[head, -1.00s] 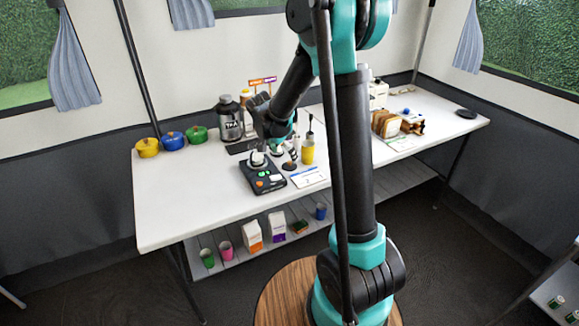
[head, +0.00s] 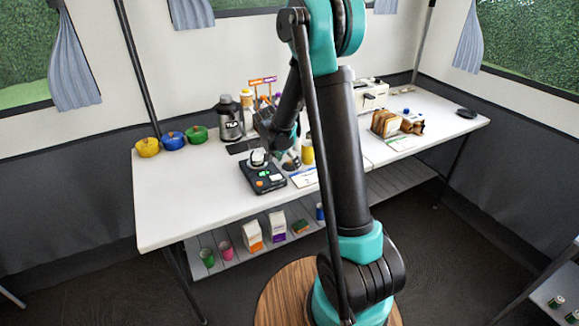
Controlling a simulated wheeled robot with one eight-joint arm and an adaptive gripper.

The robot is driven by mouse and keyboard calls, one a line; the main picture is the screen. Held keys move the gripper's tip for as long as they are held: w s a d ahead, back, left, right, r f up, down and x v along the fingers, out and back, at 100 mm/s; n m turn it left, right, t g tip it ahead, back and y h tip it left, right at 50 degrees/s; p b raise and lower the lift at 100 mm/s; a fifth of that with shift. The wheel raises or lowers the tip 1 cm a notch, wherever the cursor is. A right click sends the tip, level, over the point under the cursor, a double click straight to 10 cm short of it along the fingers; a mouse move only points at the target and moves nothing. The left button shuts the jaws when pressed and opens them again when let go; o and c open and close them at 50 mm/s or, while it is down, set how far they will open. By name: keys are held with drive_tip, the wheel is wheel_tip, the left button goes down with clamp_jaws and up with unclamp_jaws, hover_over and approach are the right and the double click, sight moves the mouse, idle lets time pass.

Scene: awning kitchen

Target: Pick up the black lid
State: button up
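A flat round black piece that looks like the black lid (head: 466,113) lies on the white table near its right end in the head view. My gripper (head: 286,152) is small and dark, low over the middle of the table, just right of the black device with coloured buttons. It is far to the left of the round black piece. My own arm hides part of the gripper's surroundings. Its fingers are too small and dark to tell whether they are open or hold anything.
Yellow, blue and green pots (head: 172,140) stand at the table's left back. A dark jar (head: 230,120) stands right of them. The black device (head: 262,178), a yellow cup (head: 307,152) and a bread rack (head: 388,123) stand on the table (head: 190,200). The left front is clear.

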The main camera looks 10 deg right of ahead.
drive_tip(key=c, duration=1.3)
drive_tip(key=shift+s, duration=0.1)
clamp_jaws()
